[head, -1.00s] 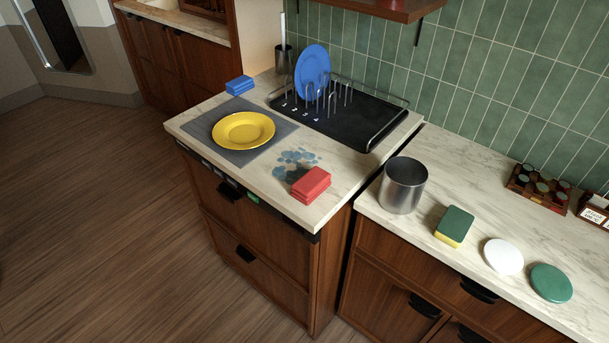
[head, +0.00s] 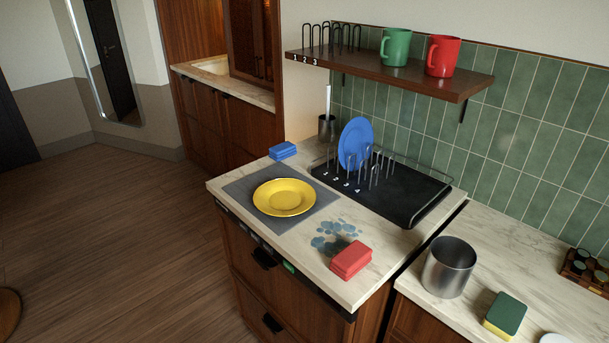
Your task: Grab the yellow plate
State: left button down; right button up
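The yellow plate (head: 284,197) lies flat on a grey mat (head: 240,188) at the left end of the marble counter. Its rim is clear all round and nothing rests on it. Neither of my grippers shows in the head view.
A blue plate (head: 355,143) stands upright in a wire rack on a black tray (head: 408,206) behind. A blue cloth stack (head: 283,151), red cloth stack (head: 351,260), steel canister (head: 448,267) and sponge (head: 504,316) are nearby. A shelf (head: 400,76) with green and red mugs overhangs the back.

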aim_at(280, 197)
jog(key=i+j, duration=0.3)
jog(key=j, duration=0.2)
jog(key=i+j, duration=0.3)
jog(key=j, duration=0.15)
jog(key=z, duration=1.6)
